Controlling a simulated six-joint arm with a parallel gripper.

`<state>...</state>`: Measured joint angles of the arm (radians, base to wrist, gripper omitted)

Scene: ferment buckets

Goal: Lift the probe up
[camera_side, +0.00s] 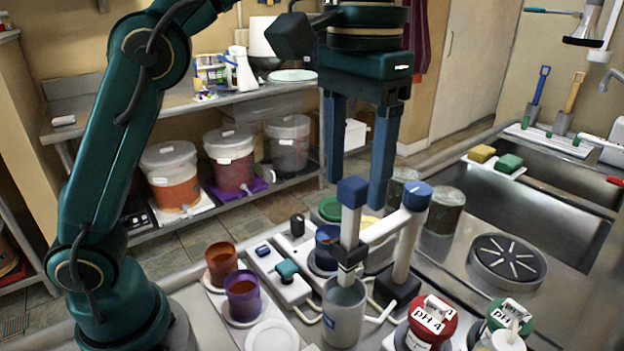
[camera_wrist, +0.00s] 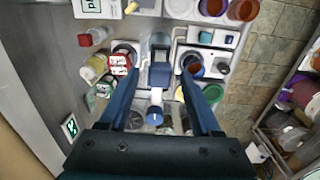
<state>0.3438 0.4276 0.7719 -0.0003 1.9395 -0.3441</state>
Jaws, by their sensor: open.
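The probe has a blue block head (camera_side: 353,191) on a pale shaft and stands upright with its lower end in a grey beaker (camera_side: 345,318). My gripper (camera_side: 357,190) is open, pointing down, with one finger to each side of the probe head. In the wrist view the blue head (camera_wrist: 160,76) lies between the fingertips (camera_wrist: 160,72). I cannot tell whether either finger touches it. A white stand post with a blue cap (camera_side: 417,197) rises to the right, its pale arm reaching toward the probe.
Purple (camera_side: 243,296) and brown (camera_side: 221,262) cups stand left of the beaker. A red-lidded pH 4 jar (camera_side: 432,322) and a green-lidded jar (camera_side: 508,318) stand to the right. A round drain-like disc (camera_side: 507,258) lies by the sink (camera_side: 560,200). Lidded buckets (camera_side: 172,178) line a back shelf.

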